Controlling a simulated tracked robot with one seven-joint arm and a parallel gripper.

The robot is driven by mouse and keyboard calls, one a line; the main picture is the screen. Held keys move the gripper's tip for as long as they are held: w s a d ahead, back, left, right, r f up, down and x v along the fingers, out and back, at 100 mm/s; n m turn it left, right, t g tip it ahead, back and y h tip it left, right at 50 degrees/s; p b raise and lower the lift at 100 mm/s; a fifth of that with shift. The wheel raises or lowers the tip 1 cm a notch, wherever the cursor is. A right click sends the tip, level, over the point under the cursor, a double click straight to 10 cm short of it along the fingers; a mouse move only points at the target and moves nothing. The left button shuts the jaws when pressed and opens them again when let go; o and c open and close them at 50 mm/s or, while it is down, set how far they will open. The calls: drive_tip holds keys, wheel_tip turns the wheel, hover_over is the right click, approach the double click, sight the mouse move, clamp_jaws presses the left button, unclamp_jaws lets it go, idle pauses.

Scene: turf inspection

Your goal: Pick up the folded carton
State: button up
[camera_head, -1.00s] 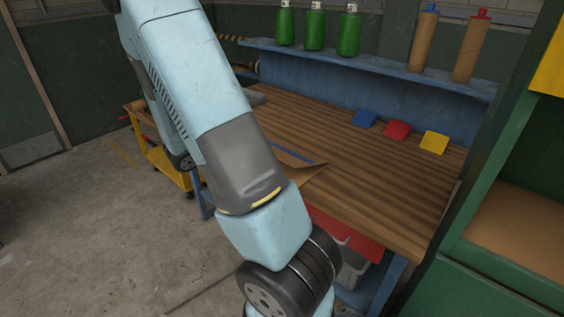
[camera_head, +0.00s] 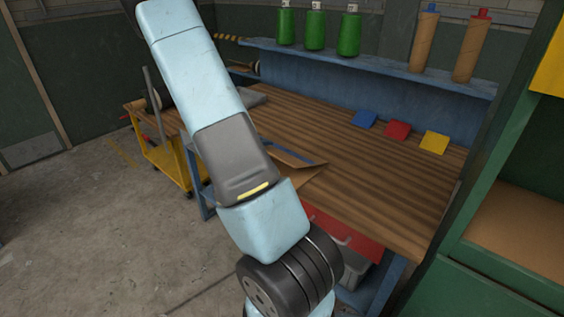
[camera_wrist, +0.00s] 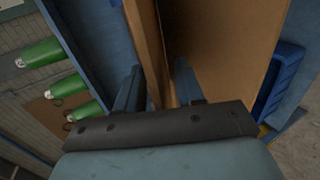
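The folded carton (camera_head: 306,176) is a brown cardboard piece with a blue strip near it, on the wooden workbench; my arm hides much of it in the head view. In the wrist view brown cardboard fills the upper middle: a narrow panel (camera_wrist: 149,45) stands between my fingers, and a broad brown face (camera_wrist: 225,60) lies to the right. My gripper (camera_wrist: 157,80) is open, its two dark blue fingers on either side of the narrow panel. A dark gap shows beside the right finger; contact cannot be told. The head view hides the gripper.
Green bottles (camera_head: 316,32) and brown tubes (camera_head: 424,40) stand on the blue shelf (camera_head: 380,72) behind the bench (camera_head: 350,185). Blue, red and yellow pieces (camera_head: 397,130) lie at the bench's back. A yellow cart (camera_head: 165,165) is at left; a green cabinet (camera_head: 510,262) is at right.

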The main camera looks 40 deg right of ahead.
drive_tip(key=shift+x, duration=1.15)
drive_tip(key=shift+c, duration=0.4)
clamp_jaws()
